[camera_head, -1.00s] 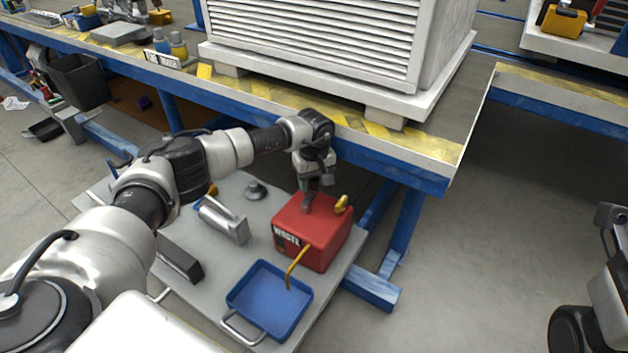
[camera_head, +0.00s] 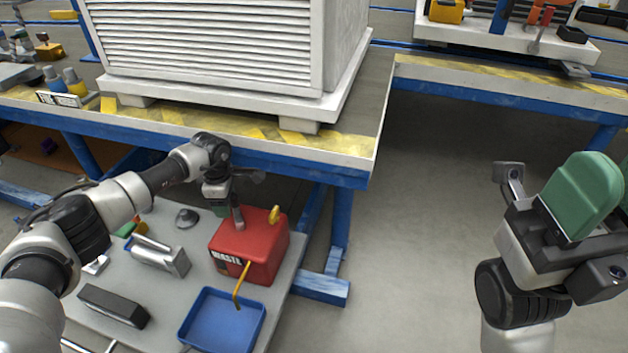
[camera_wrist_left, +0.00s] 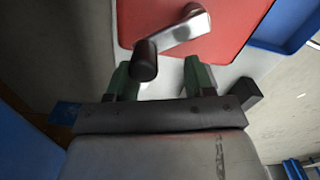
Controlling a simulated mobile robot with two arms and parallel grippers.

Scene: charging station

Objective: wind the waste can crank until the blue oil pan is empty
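The red waste can (camera_head: 265,243) stands on the low grey platform, labelled WASTE, with a yellow cap on top and a bent yellow tube (camera_head: 240,284) reaching into the blue oil pan (camera_head: 215,325). I see only blue inside the pan; no oil is distinguishable. My left gripper (camera_head: 222,210) is over the can's left top, beside the crank (camera_head: 238,217). In the left wrist view, the green fingers (camera_wrist_left: 160,80) are apart, with the crank's dark knob (camera_wrist_left: 144,62) near the left finger, not clamped. My right gripper (camera_head: 580,195) is raised at the right; its green finger surface hides its gap.
The blue-framed workbench (camera_head: 350,140) with the large white louvred unit (camera_head: 220,40) overhangs behind the can. A metal canister (camera_head: 160,255) and a black block (camera_head: 113,305) lie left of the can on the platform. The floor to the right is clear.

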